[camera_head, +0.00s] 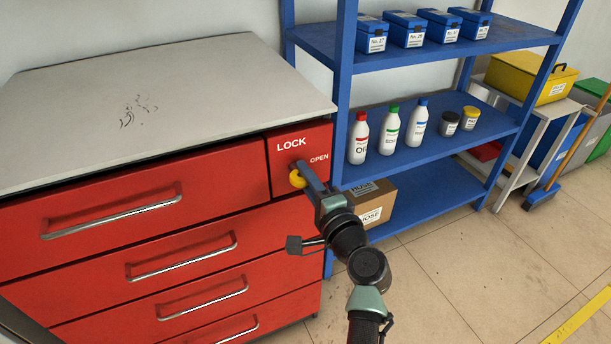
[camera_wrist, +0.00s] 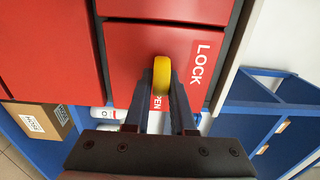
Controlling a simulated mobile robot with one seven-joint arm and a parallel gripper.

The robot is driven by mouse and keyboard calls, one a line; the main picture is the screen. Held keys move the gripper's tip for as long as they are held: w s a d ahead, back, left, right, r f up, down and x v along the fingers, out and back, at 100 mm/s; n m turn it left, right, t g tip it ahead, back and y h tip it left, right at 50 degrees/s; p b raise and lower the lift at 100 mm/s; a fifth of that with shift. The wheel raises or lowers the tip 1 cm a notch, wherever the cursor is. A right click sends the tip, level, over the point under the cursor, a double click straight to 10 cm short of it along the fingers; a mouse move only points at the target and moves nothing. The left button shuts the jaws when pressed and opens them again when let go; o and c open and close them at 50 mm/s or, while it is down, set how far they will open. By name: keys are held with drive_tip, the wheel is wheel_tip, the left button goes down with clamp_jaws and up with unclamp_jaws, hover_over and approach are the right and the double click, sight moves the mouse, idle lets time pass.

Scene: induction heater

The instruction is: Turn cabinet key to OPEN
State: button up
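The red cabinet (camera_head: 130,225) has a lock panel at its top right corner, with a white LOCK label (camera_head: 291,144) above and a smaller OPEN label (camera_head: 319,158) to the right. The yellow key (camera_head: 297,179) stands out from this panel. It also shows in the wrist view (camera_wrist: 162,72), between my two fingertips. My gripper (camera_wrist: 161,82) appears shut on the key, with a finger against each side. In the head view my gripper (camera_head: 302,175) partly covers the key. In the wrist view the fingers hide part of the OPEN label (camera_wrist: 157,103).
A blue shelf (camera_head: 420,150) with bottles and blue boxes stands close right of the cabinet, near my arm. A cardboard box (camera_head: 378,207) sits on its lowest shelf. Drawer handles (camera_head: 112,217) stick out of the cabinet front.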

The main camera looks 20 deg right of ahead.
drive_tip(key=o, duration=0.4)
drive_tip(key=shift+c, duration=0.2)
drive_tip(key=s+p, duration=0.1)
drive_tip(key=s, duration=1.2)
drive_tip(key=shift+d, duration=0.2)
